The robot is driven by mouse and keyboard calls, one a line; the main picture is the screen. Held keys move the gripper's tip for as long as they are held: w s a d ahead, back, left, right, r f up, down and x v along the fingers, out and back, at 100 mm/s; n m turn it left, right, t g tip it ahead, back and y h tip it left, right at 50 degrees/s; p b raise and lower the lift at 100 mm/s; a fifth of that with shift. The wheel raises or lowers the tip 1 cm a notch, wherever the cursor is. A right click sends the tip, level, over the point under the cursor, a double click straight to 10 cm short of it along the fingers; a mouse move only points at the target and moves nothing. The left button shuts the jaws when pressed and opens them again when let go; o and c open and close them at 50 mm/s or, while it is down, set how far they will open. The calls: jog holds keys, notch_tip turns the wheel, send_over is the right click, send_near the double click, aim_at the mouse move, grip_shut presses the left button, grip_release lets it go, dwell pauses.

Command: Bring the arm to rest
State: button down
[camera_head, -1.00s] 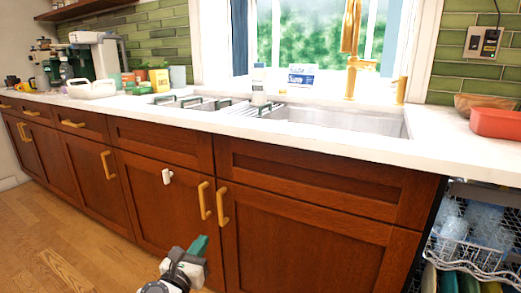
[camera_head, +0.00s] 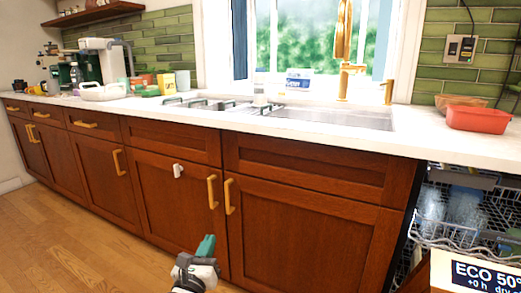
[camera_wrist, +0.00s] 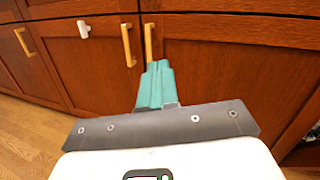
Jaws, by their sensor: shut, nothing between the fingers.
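My gripper (camera_head: 206,246) shows at the bottom of the head view, low in front of the brown cabinet doors (camera_head: 168,203). Its teal fingers are together and hold nothing. In the wrist view, my gripper (camera_wrist: 158,68) points at the cabinet doors (camera_wrist: 90,62), with the fingertips just below two upright gold handles (camera_wrist: 128,45). I cannot tell exactly how far the fingers are from the doors.
An open dishwasher with a rack of glasses (camera_head: 462,205) stands at the right, and a panel reading ECO 50 (camera_head: 485,275) shows at lower right. The white counter (camera_head: 300,130) carries a red bowl (camera_head: 478,118) and a sink (camera_head: 335,118). Wooden floor (camera_head: 60,235) is clear at left.

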jog(key=d+n+t+y, duration=0.2)
jog(key=d+n+y, duration=0.2)
jog(key=d+n, duration=0.25)
jog(key=s+d+f+n+g+y, duration=0.8)
jog(key=s+d+f+n, duration=0.7)
jog(key=n, duration=0.9)
jog(key=s+d+f+n+g+h, duration=0.3)
jog(key=s+d+f+g+h, duration=0.25)
jog(key=s+d, duration=0.55)
jog(key=s+d+f+n+g+h, duration=0.1)
jog(key=s+d+g+h, duration=0.2)
jog(key=s, duration=0.8)
jog(key=s+d+n+g+h, duration=0.1)
jog(key=s+d+g, duration=0.35)
jog(key=s, duration=0.65)
notch_tip(320, 180, up, 31)
jog(key=w+t+p, duration=0.1)
jog(key=p, duration=2.9)
jog(key=shift+d+f+p, duration=0.2)
jog(key=shift+d+p, duration=0.1)
jog(key=shift+p, duration=0.1)
